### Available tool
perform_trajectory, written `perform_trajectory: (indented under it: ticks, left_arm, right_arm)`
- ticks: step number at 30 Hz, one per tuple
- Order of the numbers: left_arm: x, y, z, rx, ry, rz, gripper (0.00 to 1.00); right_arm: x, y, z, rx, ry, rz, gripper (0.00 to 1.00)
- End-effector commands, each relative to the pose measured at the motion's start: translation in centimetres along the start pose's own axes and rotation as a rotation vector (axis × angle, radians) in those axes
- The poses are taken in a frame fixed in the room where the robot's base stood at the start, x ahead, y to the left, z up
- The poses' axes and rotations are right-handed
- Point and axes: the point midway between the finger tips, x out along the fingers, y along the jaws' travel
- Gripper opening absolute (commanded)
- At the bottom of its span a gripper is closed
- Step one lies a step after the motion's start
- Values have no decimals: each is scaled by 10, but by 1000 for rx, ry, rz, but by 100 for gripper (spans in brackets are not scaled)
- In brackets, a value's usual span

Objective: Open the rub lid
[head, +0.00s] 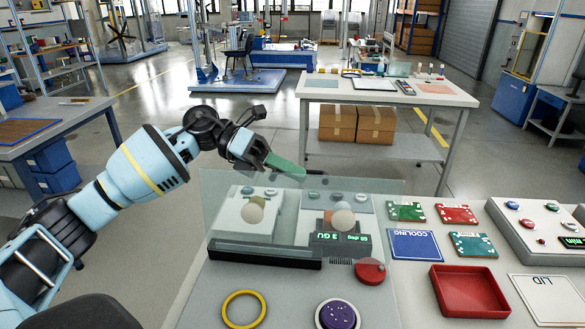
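A clear, see-through cover (222,205), which I take to be the rub lid, stands over a bench device. Through it I see two pale units with round tan balls (252,213) and (343,219), and a green-lit display (340,238). A long black bar (265,255) lies along its front. Whether the cover is closed or partly raised is hard to tell. My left gripper (290,168) is just above and behind the cover's top edge. A green piece is at its end; I cannot tell whether this is a finger or a held thing. My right gripper is out of view.
A red disc (370,271), yellow ring (243,309) and purple round piece (338,315) lie in front. To the right are green and red boards (456,214), a blue COOLING card (415,245), a red tray (468,291) and a LID card (548,298). Another table (455,97) stands behind.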

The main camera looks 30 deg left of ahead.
Motion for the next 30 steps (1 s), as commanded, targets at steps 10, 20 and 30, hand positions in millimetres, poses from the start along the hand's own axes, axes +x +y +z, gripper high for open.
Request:
perform_trajectory:
  ticks: [10, 20, 30]
  left_arm:
    - [6, 0, 0, -1, 0, 0, 20]
    - [6, 0, 0, 0, 0, 0, 0]
    - [6, -12, -2, 102, 1, 42, 0]
  right_arm:
    - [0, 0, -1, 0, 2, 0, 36]
    - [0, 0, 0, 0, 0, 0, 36]
    - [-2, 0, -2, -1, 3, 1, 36]
